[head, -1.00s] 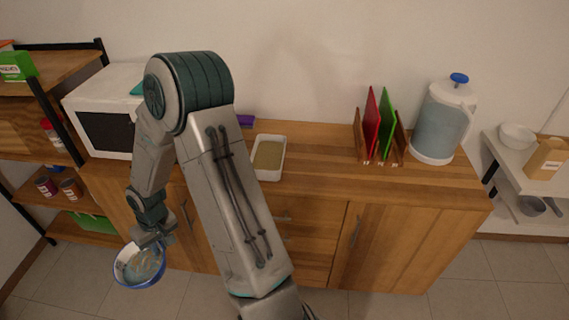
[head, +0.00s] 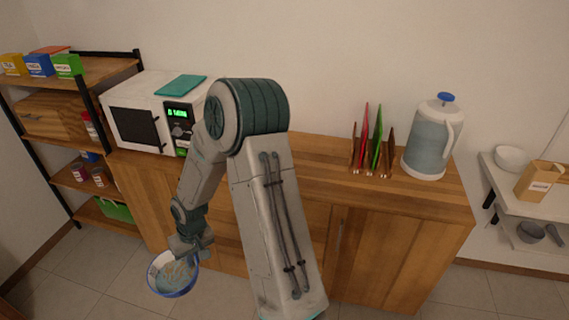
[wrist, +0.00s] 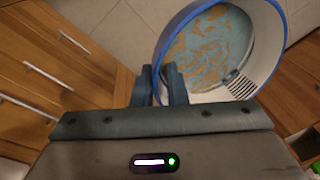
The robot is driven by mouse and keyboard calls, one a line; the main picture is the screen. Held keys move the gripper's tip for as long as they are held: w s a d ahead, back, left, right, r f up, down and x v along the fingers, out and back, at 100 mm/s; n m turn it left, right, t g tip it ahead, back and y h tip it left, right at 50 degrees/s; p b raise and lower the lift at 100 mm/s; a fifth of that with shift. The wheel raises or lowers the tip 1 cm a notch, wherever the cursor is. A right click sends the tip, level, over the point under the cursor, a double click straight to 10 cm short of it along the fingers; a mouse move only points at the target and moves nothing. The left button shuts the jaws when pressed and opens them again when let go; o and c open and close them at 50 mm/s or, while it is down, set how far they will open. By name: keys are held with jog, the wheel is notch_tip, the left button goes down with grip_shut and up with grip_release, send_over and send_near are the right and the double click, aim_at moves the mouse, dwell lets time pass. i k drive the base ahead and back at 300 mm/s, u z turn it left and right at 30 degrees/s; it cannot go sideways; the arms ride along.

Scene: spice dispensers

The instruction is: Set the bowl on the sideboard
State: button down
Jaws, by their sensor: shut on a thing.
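The bowl (head: 173,275) is white with a blue rim and a blue and tan patterned inside. It hangs in front of the sideboard, below its top, over the floor. My gripper (head: 196,247) is shut on the bowl's rim. In the wrist view the bowl (wrist: 217,45) fills the upper right, with the fingers of my gripper (wrist: 172,85) at its left edge. The sideboard (head: 403,205) has a wooden top and doors. My arm hides part of its middle.
On the sideboard stand a white microwave (head: 135,115) at left, a rack with red and green boards (head: 374,145), and a water jug (head: 432,140) at right. Open shelves (head: 75,75) stand at left. A white shelf (head: 540,205) with another bowl (head: 511,158) is at right.

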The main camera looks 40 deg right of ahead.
aim_at(305, 176)
jog(key=z, duration=1.75)
jog(key=i, duration=0.15)
jog(key=z, duration=0.05)
